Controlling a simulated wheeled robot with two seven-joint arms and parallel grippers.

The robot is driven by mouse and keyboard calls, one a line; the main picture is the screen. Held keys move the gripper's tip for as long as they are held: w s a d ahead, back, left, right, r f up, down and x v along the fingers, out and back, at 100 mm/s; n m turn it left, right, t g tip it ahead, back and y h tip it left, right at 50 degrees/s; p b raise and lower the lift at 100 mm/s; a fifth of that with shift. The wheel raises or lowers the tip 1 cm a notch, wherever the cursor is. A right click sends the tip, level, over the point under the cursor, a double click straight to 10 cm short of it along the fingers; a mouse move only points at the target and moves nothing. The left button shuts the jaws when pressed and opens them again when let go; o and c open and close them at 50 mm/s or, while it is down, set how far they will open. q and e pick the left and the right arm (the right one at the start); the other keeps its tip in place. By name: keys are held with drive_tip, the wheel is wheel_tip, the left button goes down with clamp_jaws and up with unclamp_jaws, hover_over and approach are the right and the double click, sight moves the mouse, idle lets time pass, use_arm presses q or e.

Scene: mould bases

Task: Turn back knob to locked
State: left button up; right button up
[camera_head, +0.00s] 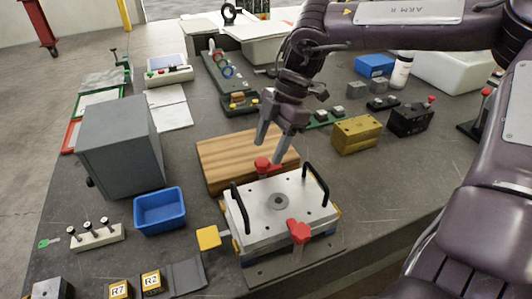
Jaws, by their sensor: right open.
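A mould base (252,202) with a pale metal top plate, a round centre hole and two black handles stands at the front middle of the bench. The red back knob (263,164) sits at its far edge. A second red knob (299,232) is at its near edge. My right gripper (268,148) points down just above the back knob, fingers apart and empty. I cannot tell whether the fingertips touch the knob. The exact angle of the back knob is hard to read. My left gripper is out of view.
A wooden board (222,160) lies behind the mould base. A blue bin (160,211) and a grey box (118,150) stand to the left. A yellow block (208,238) sits at its left side. A brass block (357,134) is behind right. The bench right of the mould base is clear.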

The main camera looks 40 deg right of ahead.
sight(268, 165)
drive_tip(key=shift+x, duration=1.5)
drive_tip(key=shift+r, duration=0.1)
drive_tip(key=c, duration=1)
